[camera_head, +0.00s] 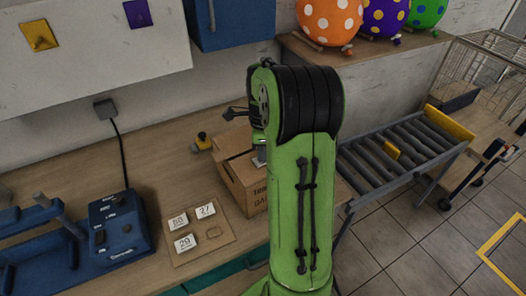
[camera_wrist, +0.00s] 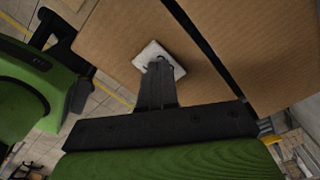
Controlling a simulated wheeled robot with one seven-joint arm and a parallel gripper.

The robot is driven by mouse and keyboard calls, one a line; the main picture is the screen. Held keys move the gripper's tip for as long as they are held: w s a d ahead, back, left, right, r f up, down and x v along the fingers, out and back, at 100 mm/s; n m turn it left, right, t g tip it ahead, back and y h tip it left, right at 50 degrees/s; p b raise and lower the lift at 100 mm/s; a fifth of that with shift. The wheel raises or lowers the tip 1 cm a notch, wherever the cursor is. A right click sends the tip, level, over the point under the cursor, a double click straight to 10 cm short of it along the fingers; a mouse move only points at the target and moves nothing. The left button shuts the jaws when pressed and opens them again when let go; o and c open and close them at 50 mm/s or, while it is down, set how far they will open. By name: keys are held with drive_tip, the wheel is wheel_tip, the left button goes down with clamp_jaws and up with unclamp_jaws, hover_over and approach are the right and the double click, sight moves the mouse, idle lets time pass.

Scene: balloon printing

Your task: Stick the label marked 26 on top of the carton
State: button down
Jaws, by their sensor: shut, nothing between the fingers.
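The carton (camera_head: 246,187) is a brown cardboard box on the workbench, partly hidden behind my green arm. Its brown top with a dark seam fills much of the wrist view (camera_wrist: 112,38). A white square label (camera_wrist: 151,54) lies flat against the carton top, to one side of the seam; its number cannot be read. It shows as a small white patch in the head view (camera_head: 259,163). My gripper (camera_wrist: 160,64) is shut, its fingertips over the label and seeming to touch it. The fingers hide part of the label.
A label board (camera_head: 188,256) holds white labels, one reading 27 (camera_head: 205,210) and one 29 (camera_head: 185,243), and one empty spot. A blue device (camera_head: 121,232) stands left of it. A yellow-and-black object (camera_head: 202,142) sits behind the carton. A roller conveyor (camera_head: 395,155) is at right.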

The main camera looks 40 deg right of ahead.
wheel_tip(320, 180, up, 7)
drive_tip(key=p, duration=0.6)
idle(0.3)
idle(0.4)
